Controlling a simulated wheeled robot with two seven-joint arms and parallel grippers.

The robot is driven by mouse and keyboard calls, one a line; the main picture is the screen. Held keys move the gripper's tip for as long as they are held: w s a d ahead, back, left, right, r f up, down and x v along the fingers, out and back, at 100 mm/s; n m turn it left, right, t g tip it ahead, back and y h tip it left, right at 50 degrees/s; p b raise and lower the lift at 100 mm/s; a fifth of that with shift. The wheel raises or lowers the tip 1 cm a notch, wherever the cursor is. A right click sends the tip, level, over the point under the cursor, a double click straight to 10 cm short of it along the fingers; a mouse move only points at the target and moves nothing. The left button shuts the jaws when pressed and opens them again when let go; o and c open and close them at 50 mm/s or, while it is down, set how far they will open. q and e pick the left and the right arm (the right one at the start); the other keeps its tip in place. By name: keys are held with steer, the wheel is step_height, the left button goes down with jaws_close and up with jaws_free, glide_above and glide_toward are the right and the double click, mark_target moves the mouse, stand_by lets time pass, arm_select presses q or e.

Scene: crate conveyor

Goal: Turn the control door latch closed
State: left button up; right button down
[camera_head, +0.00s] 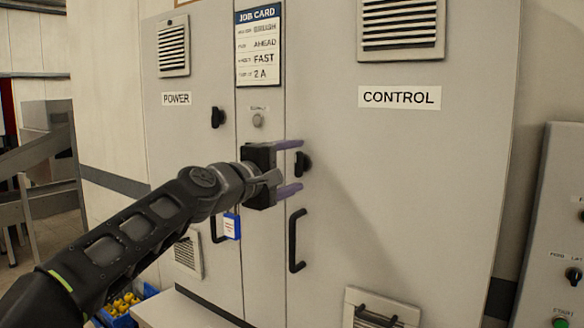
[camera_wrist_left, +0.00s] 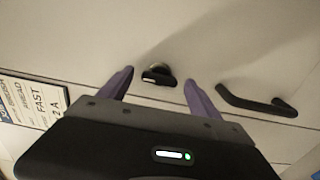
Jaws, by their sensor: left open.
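The control door (camera_head: 400,160) is a large grey panel under a CONTROL sign, and it looks shut in its frame. Its latch (camera_head: 303,163) is a small black knob near the door's left edge, above a black door handle (camera_head: 296,240). My left gripper (camera_head: 290,167) is open, with its purple fingers pointing at the door, one above and one below the latch. In the left wrist view the latch (camera_wrist_left: 158,74) lies between the two spread fingertips, a little beyond them, with no clear contact. My right gripper is not in view.
The power door (camera_head: 185,120) on the left has its own black latch (camera_head: 217,117) and a handle with a blue tag (camera_head: 232,226). A job card (camera_head: 258,48) hangs between the doors. A control box (camera_head: 560,230) stands at the right. A blue bin (camera_head: 125,305) sits low at the left.

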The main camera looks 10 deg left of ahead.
arm_select(q)
steer(key=b+v, duration=0.2)
steer(key=v, duration=0.6)
stand_by(0.5)
